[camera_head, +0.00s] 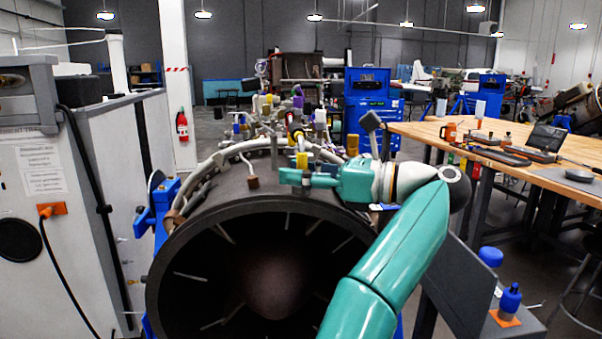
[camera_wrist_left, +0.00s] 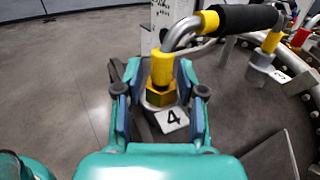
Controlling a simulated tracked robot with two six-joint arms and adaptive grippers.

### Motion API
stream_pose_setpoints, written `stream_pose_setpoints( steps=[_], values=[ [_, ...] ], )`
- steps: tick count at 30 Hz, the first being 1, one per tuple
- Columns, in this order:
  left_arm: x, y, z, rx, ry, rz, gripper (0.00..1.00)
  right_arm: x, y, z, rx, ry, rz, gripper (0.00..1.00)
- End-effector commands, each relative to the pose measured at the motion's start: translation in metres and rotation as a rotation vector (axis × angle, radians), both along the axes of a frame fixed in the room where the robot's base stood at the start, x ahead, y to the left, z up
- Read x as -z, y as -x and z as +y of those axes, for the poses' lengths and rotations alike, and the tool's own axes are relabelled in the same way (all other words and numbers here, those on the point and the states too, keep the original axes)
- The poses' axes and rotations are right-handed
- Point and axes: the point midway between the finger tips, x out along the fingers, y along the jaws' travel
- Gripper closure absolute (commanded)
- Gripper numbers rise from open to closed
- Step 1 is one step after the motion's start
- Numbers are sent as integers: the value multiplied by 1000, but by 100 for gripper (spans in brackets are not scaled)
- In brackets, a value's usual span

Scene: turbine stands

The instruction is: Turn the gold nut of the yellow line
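The gold nut (camera_wrist_left: 160,97) shows in the left wrist view, below a yellow collar (camera_wrist_left: 162,68) on a bent silver pipe (camera_wrist_left: 185,32). It sits above a grey fitting beside a white tag marked 4 (camera_wrist_left: 172,119). My left gripper (camera_wrist_left: 159,78) is open, with one finger on each side of the nut and visible gaps between. In the head view my left gripper (camera_head: 293,178) reaches leftward over the turbine's top, by a yellow fitting (camera_head: 302,160). The nut itself is hard to make out there. My right gripper is not in view.
The dark turbine casing (camera_head: 190,240) lies under my left gripper, crowded with pipes and coloured fittings on top. A black-sleeved pipe (camera_wrist_left: 245,18) runs right, close above the gripper. A wooden workbench (camera_head: 425,130) with tools stands right. A white cabinet (camera_head: 45,190) stands left.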

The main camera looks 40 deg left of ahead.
Motion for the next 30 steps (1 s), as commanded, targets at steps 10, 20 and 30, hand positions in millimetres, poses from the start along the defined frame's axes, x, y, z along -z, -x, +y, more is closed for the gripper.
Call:
stream_pose_setpoints(
  steps=[10, 20, 30],
  values=[
    [0, 0, 0, 0, 1, 1, 47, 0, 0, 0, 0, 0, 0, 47],
    [0, 0, 0, 10, 0, 1, 47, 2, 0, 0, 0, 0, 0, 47],
    [-1, -2, 0, 102, -1, 1, 47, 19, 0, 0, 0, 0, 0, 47]
  ],
)
